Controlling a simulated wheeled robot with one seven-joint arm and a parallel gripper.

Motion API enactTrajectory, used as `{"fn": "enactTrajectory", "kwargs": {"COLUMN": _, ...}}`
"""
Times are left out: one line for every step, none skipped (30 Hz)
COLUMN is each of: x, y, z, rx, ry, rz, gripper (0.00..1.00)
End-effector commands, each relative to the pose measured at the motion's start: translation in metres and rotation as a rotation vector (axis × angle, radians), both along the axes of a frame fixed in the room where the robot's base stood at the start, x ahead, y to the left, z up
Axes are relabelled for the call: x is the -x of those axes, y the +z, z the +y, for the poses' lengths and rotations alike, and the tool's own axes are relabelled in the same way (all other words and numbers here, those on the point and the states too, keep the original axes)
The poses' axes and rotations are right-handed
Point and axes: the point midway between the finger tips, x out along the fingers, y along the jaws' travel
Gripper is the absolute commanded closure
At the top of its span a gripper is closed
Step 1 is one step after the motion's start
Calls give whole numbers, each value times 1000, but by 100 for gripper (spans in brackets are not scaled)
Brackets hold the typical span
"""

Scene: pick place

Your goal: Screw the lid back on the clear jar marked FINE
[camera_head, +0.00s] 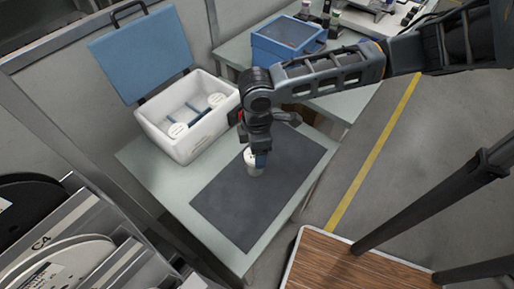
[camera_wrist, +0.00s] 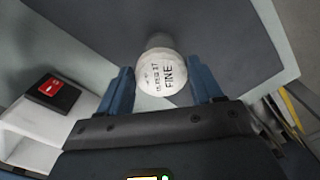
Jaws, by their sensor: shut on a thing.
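A white round lid (camera_wrist: 160,74) marked FINE is between the two blue fingers of my gripper (camera_wrist: 162,84) in the wrist view. The gripper is shut on it. A short pale jar body (camera_wrist: 158,42) shows just beyond the lid's edge, with the lid seated on or right over it; I cannot tell how tightly. In the head view the jar (camera_head: 254,170) stands upright on a dark mat (camera_head: 235,210), and my gripper (camera_head: 257,160) reaches down onto its top from above. The fingers partly hide the lid there.
A white open box (camera_head: 158,140) with a raised blue cover (camera_head: 140,50) stands left of the mat and holds several white-topped round items. A blue case (camera_head: 287,40) is on the bench behind. A red-and-black device (camera_wrist: 52,91) lies near the box. The mat's front is clear.

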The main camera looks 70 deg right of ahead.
Motion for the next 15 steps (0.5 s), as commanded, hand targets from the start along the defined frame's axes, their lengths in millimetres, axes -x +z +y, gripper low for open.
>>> {"fn": "enactTrajectory", "kwargs": {"x": 0, "y": 0, "z": 0, "rx": 0, "ry": -10, "rz": -1, "gripper": 55}}
{"fn": "enactTrajectory", "kwargs": {"x": 0, "y": 0, "z": 0, "rx": 0, "ry": -12, "rz": -1, "gripper": 55}}
{"fn": "enactTrajectory", "kwargs": {"x": 0, "y": 1, "z": 0, "rx": 1, "ry": -12, "rz": -1, "gripper": 55}}
{"fn": "enactTrajectory", "kwargs": {"x": 0, "y": 1, "z": 0, "rx": 1, "ry": -11, "rz": -1, "gripper": 55}}
{"fn": "enactTrajectory", "kwargs": {"x": 0, "y": 1, "z": 0, "rx": 1, "ry": -10, "rz": -1, "gripper": 55}}
{"fn": "enactTrajectory", "kwargs": {"x": 0, "y": 0, "z": 0, "rx": 1, "ry": -10, "rz": -1, "gripper": 55}}
{"fn": "enactTrajectory", "kwargs": {"x": 0, "y": 0, "z": 0, "rx": 0, "ry": -10, "rz": -1, "gripper": 55}}
{"fn": "enactTrajectory", "kwargs": {"x": 0, "y": 0, "z": 0, "rx": 0, "ry": -13, "rz": -1, "gripper": 55}}
{"fn": "enactTrajectory", "kwargs": {"x": 0, "y": 0, "z": 0, "rx": -1, "ry": -29, "rz": -1, "gripper": 55}}
{"fn": "enactTrajectory", "kwargs": {"x": 0, "y": 0, "z": 1, "rx": -1, "ry": -50, "rz": -2, "gripper": 55}}
{"fn": "enactTrajectory", "kwargs": {"x": 0, "y": 0, "z": 1, "rx": -3, "ry": -81, "rz": -2, "gripper": 55}}
{"fn": "enactTrajectory", "kwargs": {"x": 0, "y": 0, "z": 1, "rx": -2, "ry": -130, "rz": -2, "gripper": 55}}
{"fn": "enactTrajectory", "kwargs": {"x": 0, "y": 0, "z": 2, "rx": -3, "ry": -170, "rz": -2, "gripper": 55}}
{"fn": "enactTrajectory", "kwargs": {"x": 0, "y": 0, "z": 2, "rx": -3, "ry": -208, "rz": -2, "gripper": 55}}
{"fn": "enactTrajectory", "kwargs": {"x": 0, "y": 0, "z": 2, "rx": -4, "ry": -256, "rz": -2, "gripper": 55}}
